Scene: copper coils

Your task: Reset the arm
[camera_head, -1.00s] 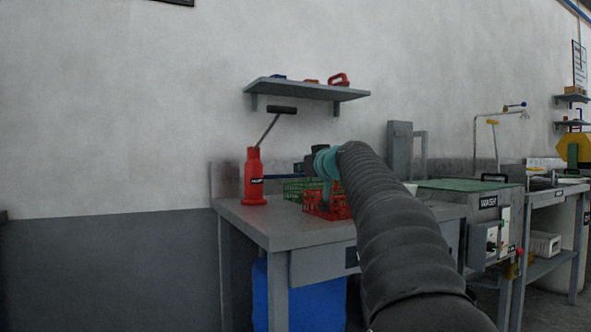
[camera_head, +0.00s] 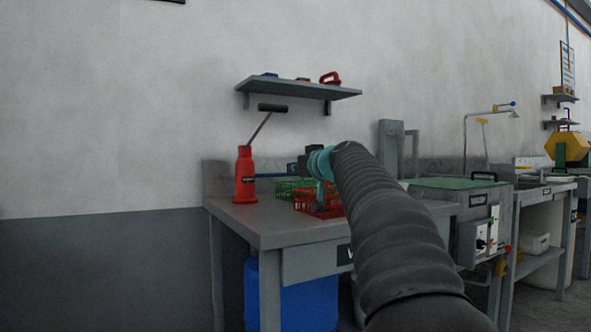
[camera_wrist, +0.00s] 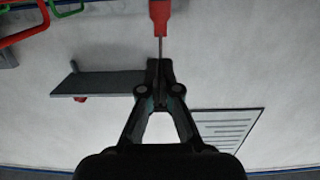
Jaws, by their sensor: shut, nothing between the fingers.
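My arm (camera_head: 375,225) reaches forward from the lower right in the head view, over the grey bench. Its teal wrist joint (camera_head: 320,163) stands near the red basket, and my gripper is hard to make out there. In the wrist view my gripper (camera_wrist: 160,72) has its two black fingers together at the tips, with nothing held. A red object with a thin shaft (camera_wrist: 160,14) shows beyond the tips at the top; its contact with them cannot be judged.
The grey bench (camera_head: 265,230) carries a red pump-like tool (camera_head: 245,177), a green basket (camera_head: 285,188) and a red basket (camera_head: 325,205). A wall shelf (camera_head: 297,90) hangs above. A wash unit (camera_head: 475,215) stands right. The wall at left is clear.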

